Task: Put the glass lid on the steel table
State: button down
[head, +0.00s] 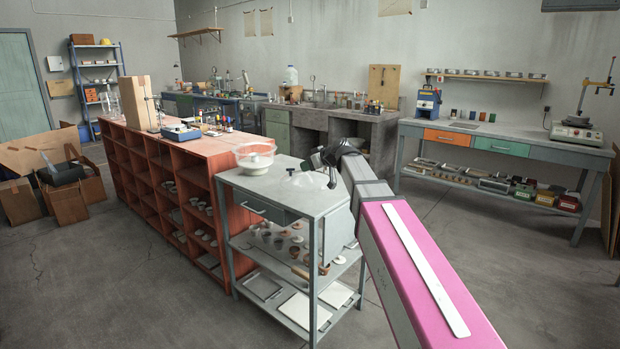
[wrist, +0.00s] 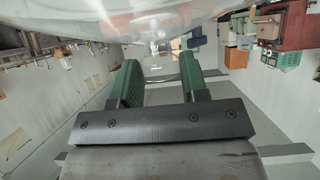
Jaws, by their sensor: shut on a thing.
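The glass lid (head: 306,179) is a clear dome at the steel table's top, beside my gripper. It fills the upper edge of the wrist view (wrist: 150,38), just beyond the fingers. My gripper (head: 322,158) is shut on the lid; its green fingers show in the wrist view (wrist: 160,78). The exact contact is hard to make out. I cannot tell whether the lid touches the tabletop or hangs slightly above it. The steel table (head: 260,188) is a grey stand with a drawer and lower shelves.
A glass bowl (head: 256,157) with a pale thing in it stands at the table's back left corner. A red-brown shelf unit (head: 160,175) adjoins the table's left side. Small crucibles fill the shelf below. The table's front top is bare.

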aim_at(311, 176)
jog(key=w+f, duration=0.2)
jog(key=w, duration=0.1)
jog(key=shift+w+d, duration=0.2)
jog(key=shift+f, duration=1.95)
jog(key=shift+f, duration=0.1)
jog(key=c, duration=0.6)
grip_release()
jog(key=shift+c, duration=0.2)
jog(key=v, duration=1.2)
